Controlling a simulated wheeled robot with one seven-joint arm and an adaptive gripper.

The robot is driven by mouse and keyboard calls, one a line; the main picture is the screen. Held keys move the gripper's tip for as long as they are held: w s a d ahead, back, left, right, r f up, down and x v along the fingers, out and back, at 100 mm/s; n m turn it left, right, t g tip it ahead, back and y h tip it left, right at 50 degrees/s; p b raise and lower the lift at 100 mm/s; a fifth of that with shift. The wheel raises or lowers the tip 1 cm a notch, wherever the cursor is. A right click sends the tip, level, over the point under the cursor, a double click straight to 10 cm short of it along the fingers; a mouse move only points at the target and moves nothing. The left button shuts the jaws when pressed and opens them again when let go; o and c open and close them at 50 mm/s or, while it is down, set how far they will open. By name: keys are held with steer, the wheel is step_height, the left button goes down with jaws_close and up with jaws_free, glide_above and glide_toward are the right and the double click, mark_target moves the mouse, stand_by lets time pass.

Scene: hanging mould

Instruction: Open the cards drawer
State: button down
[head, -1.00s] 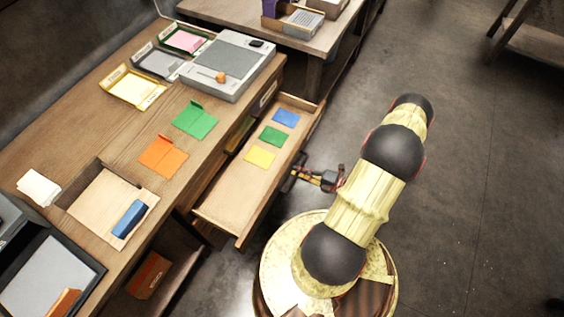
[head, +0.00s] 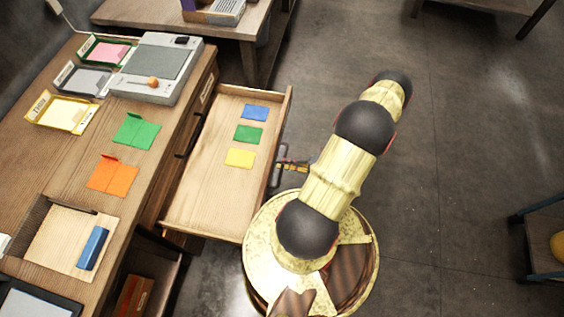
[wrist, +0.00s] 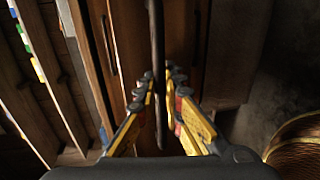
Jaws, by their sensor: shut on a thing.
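The wooden drawer (head: 205,188) is pulled well out from the desk in the head view. Blue (head: 254,112), green (head: 248,133) and yellow (head: 239,158) cards lie flat inside it. My gripper (head: 280,165) is at the drawer's front, partly hidden by my arm in the head view. In the wrist view my gripper's yellow fingers (wrist: 160,88) stand on both sides of the dark bar handle (wrist: 157,45) and are shut on it. Whether the drawer's label says cards cannot be read.
The desk top (head: 70,150) holds an orange card (head: 112,176), a green card (head: 136,131), several trays and a grey device (head: 160,65). A shelf (head: 545,240) stands at the right. The grey floor (head: 450,150) between is clear.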

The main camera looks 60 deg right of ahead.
steer(key=c, duration=2)
jaws_free()
steer(key=v, duration=1.2)
